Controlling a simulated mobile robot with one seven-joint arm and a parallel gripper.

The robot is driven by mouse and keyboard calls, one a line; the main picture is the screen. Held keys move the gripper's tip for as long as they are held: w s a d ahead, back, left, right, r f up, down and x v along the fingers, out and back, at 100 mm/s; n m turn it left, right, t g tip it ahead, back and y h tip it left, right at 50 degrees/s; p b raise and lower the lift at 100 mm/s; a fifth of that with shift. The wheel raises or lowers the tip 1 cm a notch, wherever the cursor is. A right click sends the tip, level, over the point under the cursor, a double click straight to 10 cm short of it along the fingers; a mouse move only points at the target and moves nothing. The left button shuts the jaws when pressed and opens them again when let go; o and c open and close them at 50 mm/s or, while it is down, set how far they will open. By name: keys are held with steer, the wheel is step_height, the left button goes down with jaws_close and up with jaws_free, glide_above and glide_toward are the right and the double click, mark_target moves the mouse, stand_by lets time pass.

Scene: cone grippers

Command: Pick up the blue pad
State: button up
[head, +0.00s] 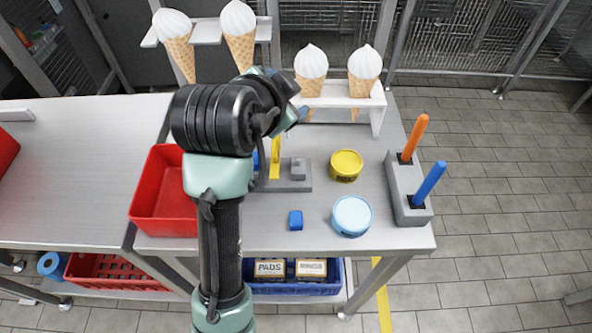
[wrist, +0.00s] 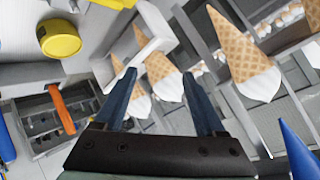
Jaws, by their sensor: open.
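A small blue block (head: 296,220), which looks like the blue pad, lies on the grey table near its front edge, left of the light-blue round tin. I do not make it out in the wrist view. My gripper (wrist: 158,78) is open with nothing between its two dark blue fingers. In the head view my arm reaches over the table and largely hides the gripper, which is near the back, towards the cone rack and away from the block.
A light-blue tin (head: 352,216) and a yellow tin (head: 346,165) stand near the block. A grey fixture (head: 290,185) with a yellow lever is behind it. A grey holder (head: 398,188) with orange and blue handles stands right. A red bin (head: 160,205) is left. Cones stand in white racks (head: 377,112).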

steer(key=s+m+g+p, duration=0.1)
steer(key=p, duration=0.1)
steer(key=s+a+g+p, duration=0.1)
steer(key=s+g+p, duration=0.1)
steer(key=p, duration=0.1)
steer(key=s+a+m+g+p, duration=0.1)
steer(key=s+g+p, duration=0.1)
steer(key=shift+a+f+m+h+p, duration=0.15)
steer(key=shift+f+m+h+p, duration=0.15)
steer(key=shift+f+p, duration=0.1)
steer(key=s+a+m+g+p, duration=0.25)
steer(key=s+g+p, duration=0.25)
steer(key=s+p, duration=0.35)
steer(key=h+b, duration=0.1)
steer(key=b, duration=0.6)
glide_above(296, 218)
steer(key=a, duration=0.3)
steer(key=shift+m, duration=0.35)
steer(key=f, duration=0.7)
steer(key=shift+s+d+f, duration=0.1)
steer(key=shift+d+f, duration=0.1)
steer(key=shift+f, duration=0.2)
steer(key=shift+x, duration=2.55)
steer(key=shift+s, duration=0.1)
steer(key=shift+c, duration=0.3)
jaws_close()
